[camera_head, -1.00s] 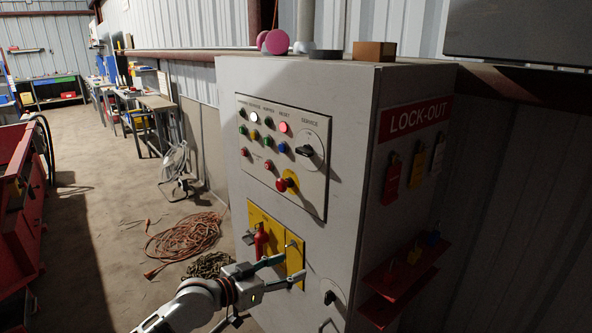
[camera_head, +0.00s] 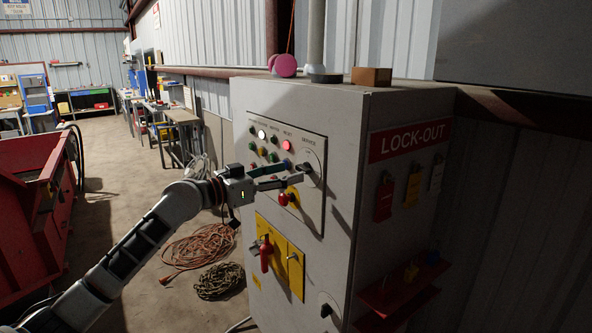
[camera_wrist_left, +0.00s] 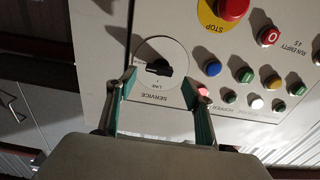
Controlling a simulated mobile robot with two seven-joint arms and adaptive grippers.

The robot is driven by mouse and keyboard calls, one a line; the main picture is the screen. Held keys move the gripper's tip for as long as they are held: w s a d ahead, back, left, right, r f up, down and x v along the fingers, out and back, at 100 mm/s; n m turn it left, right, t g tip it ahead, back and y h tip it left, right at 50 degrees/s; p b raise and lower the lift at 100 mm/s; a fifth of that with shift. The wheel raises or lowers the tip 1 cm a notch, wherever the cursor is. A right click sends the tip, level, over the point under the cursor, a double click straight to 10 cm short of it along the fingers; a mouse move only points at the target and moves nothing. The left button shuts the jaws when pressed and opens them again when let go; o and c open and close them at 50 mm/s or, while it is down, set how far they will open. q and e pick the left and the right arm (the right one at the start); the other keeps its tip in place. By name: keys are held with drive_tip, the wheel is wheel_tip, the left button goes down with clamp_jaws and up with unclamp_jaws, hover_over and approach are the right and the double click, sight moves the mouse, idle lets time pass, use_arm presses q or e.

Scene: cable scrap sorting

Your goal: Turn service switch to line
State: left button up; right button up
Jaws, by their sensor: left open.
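The service switch (camera_wrist_left: 158,68) is a black knob on a round pale plate marked SERVICE and LINE. It sits at the upper right of the control panel (camera_head: 314,218) on the grey cabinet. In the head view the knob (camera_head: 306,168) is partly covered by my gripper. My left gripper (camera_head: 289,174) is open in front of the panel, its fingertips close to the switch. In the left wrist view the open fingers (camera_wrist_left: 157,82) stand on either side of the plate's lower part, with the knob between and just beyond the tips. Contact cannot be told. My right gripper is not in view.
A red emergency-stop button (camera_head: 284,199) sits just below my fingers. Several coloured buttons and lamps lie beside the switch. Below are a red-handled lever (camera_head: 265,256) on a yellow plate and another black knob (camera_head: 326,310). Padlocks and tags hang on the cabinet's right side.

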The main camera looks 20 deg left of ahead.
sight(301, 170)
use_arm(q)
drive_tip(key=shift+x, duration=1.9)
drive_tip(key=shift+s, duration=0.1)
drive_tip(key=c, duration=1.1)
